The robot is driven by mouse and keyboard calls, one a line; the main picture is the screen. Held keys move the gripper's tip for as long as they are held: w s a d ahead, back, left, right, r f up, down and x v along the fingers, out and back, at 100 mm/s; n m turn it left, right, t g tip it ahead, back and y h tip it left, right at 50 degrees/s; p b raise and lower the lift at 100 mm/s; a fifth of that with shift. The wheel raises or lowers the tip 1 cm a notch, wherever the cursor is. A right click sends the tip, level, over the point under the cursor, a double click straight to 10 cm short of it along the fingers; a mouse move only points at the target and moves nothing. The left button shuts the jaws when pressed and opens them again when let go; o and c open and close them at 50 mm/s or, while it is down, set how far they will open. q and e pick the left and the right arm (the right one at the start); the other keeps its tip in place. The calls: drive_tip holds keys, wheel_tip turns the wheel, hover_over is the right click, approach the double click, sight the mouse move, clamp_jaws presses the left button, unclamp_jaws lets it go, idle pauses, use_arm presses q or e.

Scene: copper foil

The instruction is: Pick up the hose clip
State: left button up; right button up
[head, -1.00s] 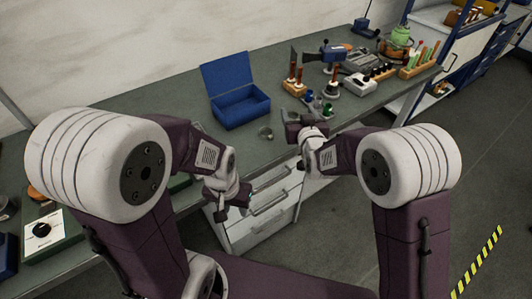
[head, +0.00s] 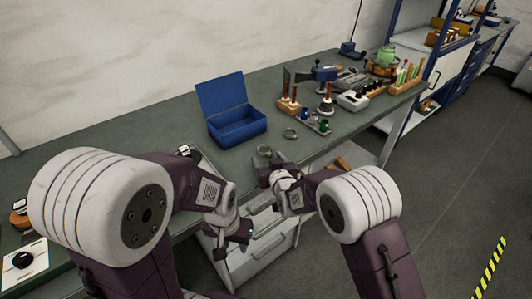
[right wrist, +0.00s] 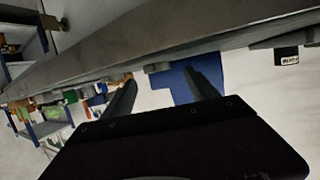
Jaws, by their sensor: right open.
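A grey metal ring (head: 290,133), like a hose clip, lies on the bench right of the blue box. A second small grey piece (head: 264,150) lies nearer the front edge, just beyond my right gripper (head: 265,172); I cannot tell which of the two is the hose clip. In the right wrist view, which is upside down, my right gripper (right wrist: 160,77) is open. A small grey piece (right wrist: 158,68) shows between its fingers, on the bench and apart from them. My left gripper (head: 242,238) hangs in front of the drawers; its jaws are too small to judge.
The open blue box (head: 238,132) stands behind the grey pieces. Racks, small bottles and tools (head: 325,95) crowd the bench to the right. Drawers (head: 265,225) stand below the front edge.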

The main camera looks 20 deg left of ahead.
sight(262, 147)
drive_tip(key=x, duration=0.5)
drive_tip(key=shift+w+d+r, duration=0.15)
drive_tip(key=shift+w+d, duration=0.05)
drive_tip(key=shift+w, duration=0.05)
drive_tip(key=shift+s+r, duration=0.1)
drive_tip(key=shift+c, duration=1.2)
drive_tip(key=c, duration=1.2)
